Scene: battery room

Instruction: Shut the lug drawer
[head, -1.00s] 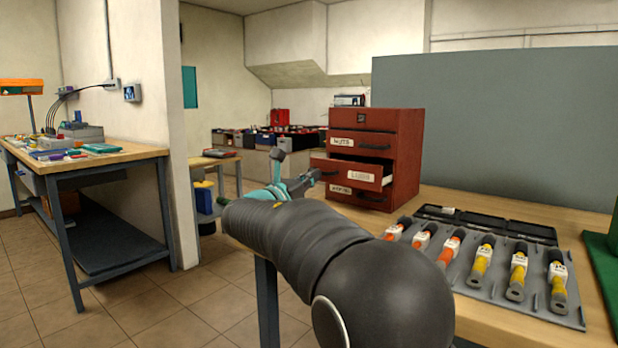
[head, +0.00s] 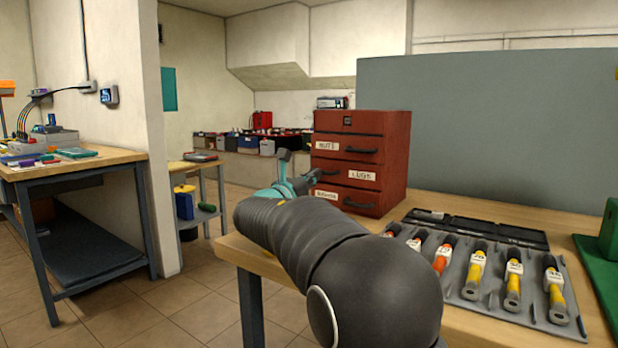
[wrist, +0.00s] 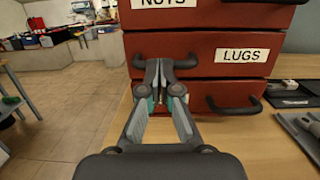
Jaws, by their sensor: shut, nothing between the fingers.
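The lug drawer (head: 376,178) is the red front with the white LUGS label in the red cabinet (head: 395,130). Its front looks flush or nearly flush with the other drawers in the head view. In the wrist view the lug drawer (wrist: 205,68) fills the upper middle, with its black handle on the left. My gripper (wrist: 161,68) is shut and empty, its fingertips at that handle and against or very near the drawer front. In the head view my gripper (head: 306,180) is at the cabinet's left side, partly hidden by my arm.
The NUTS drawer (head: 345,149) above and the bottom drawer (head: 345,199) look shut. A grey tray of several orange and yellow tools (head: 515,283) lies right of my arm, before a black case (head: 480,228). Floor is open to the left.

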